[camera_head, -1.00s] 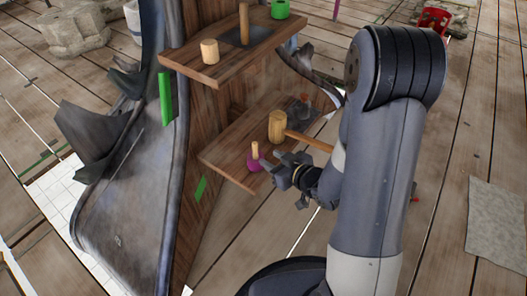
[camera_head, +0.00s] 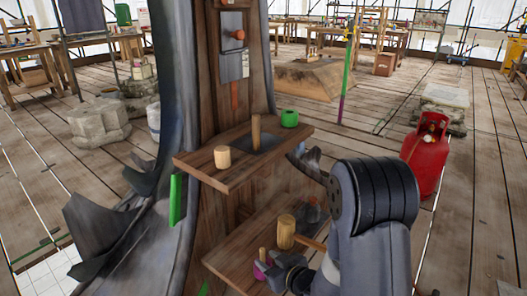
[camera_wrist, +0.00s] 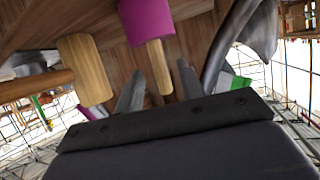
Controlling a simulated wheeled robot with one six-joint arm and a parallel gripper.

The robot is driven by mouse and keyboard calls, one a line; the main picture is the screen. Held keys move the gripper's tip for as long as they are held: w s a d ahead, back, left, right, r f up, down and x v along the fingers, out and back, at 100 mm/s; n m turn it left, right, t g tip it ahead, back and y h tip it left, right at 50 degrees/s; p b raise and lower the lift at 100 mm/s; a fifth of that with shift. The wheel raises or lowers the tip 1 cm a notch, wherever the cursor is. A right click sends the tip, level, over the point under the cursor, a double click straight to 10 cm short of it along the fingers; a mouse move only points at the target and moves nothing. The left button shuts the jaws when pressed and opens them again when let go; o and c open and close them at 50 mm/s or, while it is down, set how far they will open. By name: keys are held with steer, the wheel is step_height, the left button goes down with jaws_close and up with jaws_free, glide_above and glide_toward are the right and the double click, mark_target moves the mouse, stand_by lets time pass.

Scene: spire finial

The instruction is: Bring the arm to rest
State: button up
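My gripper (camera_head: 284,274) is low in the head view, beside the lower wooden shelf (camera_head: 232,258). In the wrist view its two grey fingers (camera_wrist: 160,84) are spread apart. A magenta-headed tool with a wooden handle (camera_wrist: 147,20) shows beyond and between the fingers, with gaps on both sides of the handle, so nothing looks gripped. The same tool is partly hidden by my gripper in the head view (camera_head: 261,268). A wooden mallet (camera_head: 286,232) stands on that shelf close by; it also shows in the wrist view (camera_wrist: 86,68). My arm reaches in from the lower right.
The upper shelf (camera_head: 215,175) holds a wooden cylinder (camera_head: 222,157), an upright peg (camera_head: 256,131) and a green roll (camera_head: 289,118). Torn grey metal (camera_head: 95,232) curls at left. A red gas bottle (camera_head: 427,155) stands at right. Open plank floor lies between.

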steer(key=b+x, duration=0.1)
steer(key=x, duration=0.4)
steer(key=shift+w+a+f, duration=0.1)
steer(key=shift+a+f, duration=0.05)
steer(key=shift+f, duration=0.1)
step_height(320, 180, up, 3)
steer(key=shift+f+p, duration=0.15)
steer(key=shift+p, duration=0.55)
steer(key=shift+r, duration=0.75)
